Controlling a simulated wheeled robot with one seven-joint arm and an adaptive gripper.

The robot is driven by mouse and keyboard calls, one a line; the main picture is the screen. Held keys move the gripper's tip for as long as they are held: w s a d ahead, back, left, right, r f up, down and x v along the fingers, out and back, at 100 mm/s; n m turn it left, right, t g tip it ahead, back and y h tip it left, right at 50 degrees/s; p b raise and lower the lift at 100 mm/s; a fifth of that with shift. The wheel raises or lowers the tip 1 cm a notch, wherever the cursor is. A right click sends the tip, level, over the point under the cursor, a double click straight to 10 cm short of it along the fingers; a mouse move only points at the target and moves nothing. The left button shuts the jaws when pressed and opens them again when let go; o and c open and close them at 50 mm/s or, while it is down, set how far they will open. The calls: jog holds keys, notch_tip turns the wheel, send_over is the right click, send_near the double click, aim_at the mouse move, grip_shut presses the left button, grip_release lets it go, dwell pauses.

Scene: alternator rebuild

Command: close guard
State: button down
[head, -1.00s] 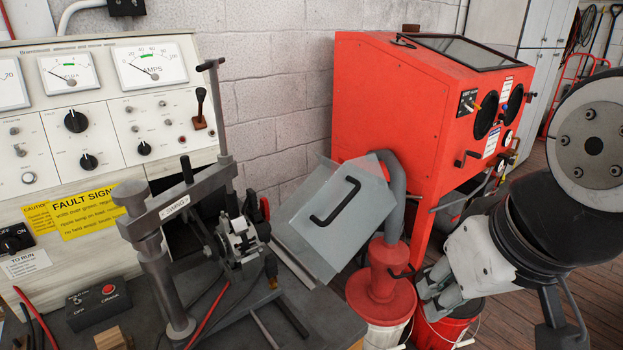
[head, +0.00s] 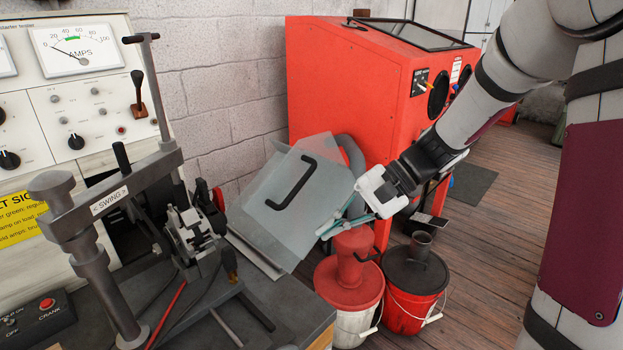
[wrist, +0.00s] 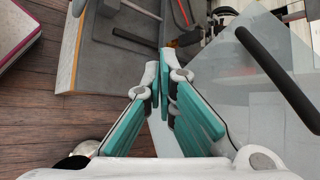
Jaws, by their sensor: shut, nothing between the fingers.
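The guard (head: 262,208) is a clear, greyish sheet with a black bar handle (head: 292,183). It stands tilted outward at the right side of the bench, beside the clamp fixture. In the wrist view the guard (wrist: 235,95) and its handle (wrist: 278,70) fill the right side. My gripper (head: 323,230) is at the guard's lower right edge, with the handle up and to the left of it. Its teal fingers (wrist: 160,75) are shut and empty. They overlap the guard's edge in the picture; I cannot tell whether they touch it.
The clamp fixture with a swing arm (head: 110,200) stands on the dark bench (head: 285,300). A red blast cabinet (head: 345,95) is behind the guard. A red-topped bucket (head: 350,300) and a red bucket (head: 415,290) stand below my gripper. Wood floor (head: 490,260) is open at right.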

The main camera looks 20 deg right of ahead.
aim_at(350, 189)
jog(key=w+d+f+m+t+y+b, duration=0.1)
jog(key=w+d+f+m+t, duration=0.4)
jog(key=w+d, duration=0.15)
jog(key=w+d+f+m+t+b, duration=0.1)
jog(key=w+d+f+m+t, duration=0.35)
jog(key=d, duration=0.35)
jog(key=w+d+f+m+t+y+b, duration=0.1)
jog(key=w+d+f+m+t, duration=0.3)
jog(key=w+d+t, duration=0.25)
jog(key=shift+g, duration=0.4)
jog(key=w+a+r, duration=0.1)
jog(key=w+a, duration=0.1)
jog(key=w+a+r+p, duration=0.1)
jog(key=a+r, duration=0.1)
jog(key=w+a+r, duration=0.2)
jog(key=a, duration=0.1)
jog(key=shift+w+r, duration=0.25)
jog(key=shift+w, duration=0.05)
